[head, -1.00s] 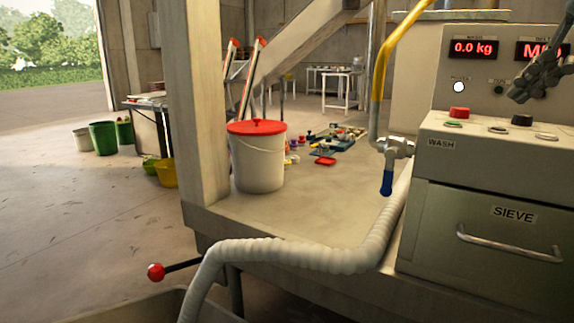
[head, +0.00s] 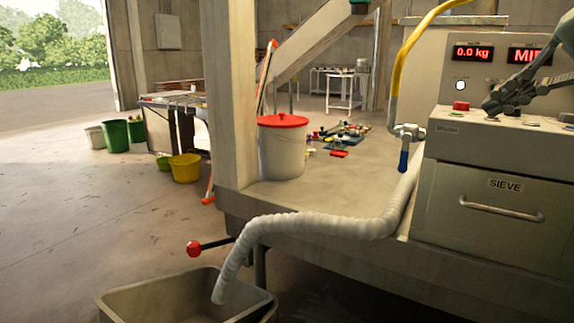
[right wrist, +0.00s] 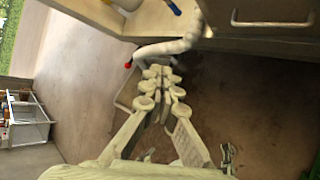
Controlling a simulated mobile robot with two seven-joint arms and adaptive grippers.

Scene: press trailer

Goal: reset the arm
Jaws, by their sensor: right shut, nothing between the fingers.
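My right gripper (head: 497,105) is shut and empty at the right edge of the head view. It appears in front of the control panel, over the buttons on the wash unit's top; I cannot tell whether it touches anything. In the right wrist view its fingers (right wrist: 162,78) are together above the floor, with the white ribbed hose (right wrist: 165,48) beyond them. My left gripper is not in view.
The SIEVE drawer (head: 497,206) is closed. The ribbed hose (head: 320,226) ends over a grey bin (head: 150,298). A red-lidded bucket (head: 282,150) stands on the trailer deck. A red-knobbed lever (head: 195,248) sticks out. Floor at left is largely clear.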

